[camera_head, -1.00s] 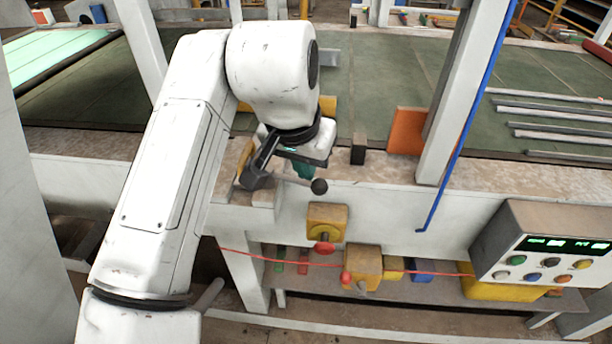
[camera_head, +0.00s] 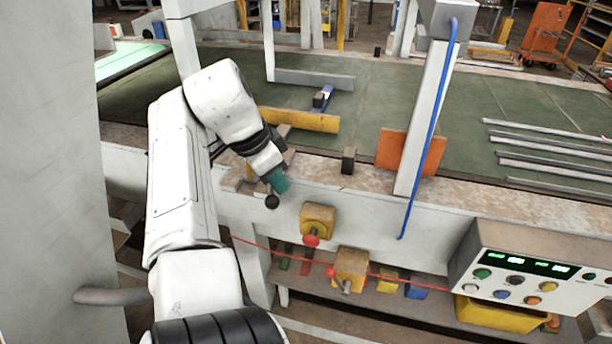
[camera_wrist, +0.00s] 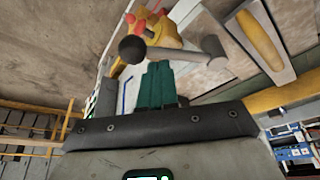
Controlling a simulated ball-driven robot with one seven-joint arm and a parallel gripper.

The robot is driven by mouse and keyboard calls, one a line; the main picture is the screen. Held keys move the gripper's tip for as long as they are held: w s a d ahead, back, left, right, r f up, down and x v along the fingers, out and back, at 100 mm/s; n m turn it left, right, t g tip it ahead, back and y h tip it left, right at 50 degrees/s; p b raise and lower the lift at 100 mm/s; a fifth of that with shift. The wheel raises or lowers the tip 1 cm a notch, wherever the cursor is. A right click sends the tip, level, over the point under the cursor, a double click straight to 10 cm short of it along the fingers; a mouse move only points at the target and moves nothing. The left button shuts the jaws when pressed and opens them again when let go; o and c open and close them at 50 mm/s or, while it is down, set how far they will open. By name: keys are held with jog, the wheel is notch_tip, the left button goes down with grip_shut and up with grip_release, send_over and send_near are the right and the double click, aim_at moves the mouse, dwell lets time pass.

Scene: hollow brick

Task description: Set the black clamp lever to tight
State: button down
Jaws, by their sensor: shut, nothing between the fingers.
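The black clamp lever shows in the head view as a dark ball knob (camera_head: 272,202) at the front edge of the bench, left of a yellow box with a red button. In the wrist view its black ball (camera_wrist: 132,50) sits at the end of a grey rod (camera_wrist: 175,52) running right to a rounded hub. My gripper (camera_head: 280,187) has teal fingers, shut and empty, just above the knob in the head view. In the wrist view my fingertips (camera_wrist: 158,68) lie close by the rod; I cannot tell if they touch it. The lever's pivot is hidden in the head view.
The yellow box (camera_head: 318,220) with its red button is close to the right. A dark block (camera_head: 348,160) and an orange plate (camera_head: 397,150) stand on the bench edge. A white post (camera_head: 424,110) and a control panel (camera_head: 530,270) are further right.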

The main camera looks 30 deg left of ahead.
jog(key=shift+s+a, duration=0.2)
jog(key=shift+w, duration=0.1)
jog(key=shift+w+a+b, duration=0.3)
jog(key=shift+w+b, duration=0.25)
jog(key=shift+w, duration=0.15)
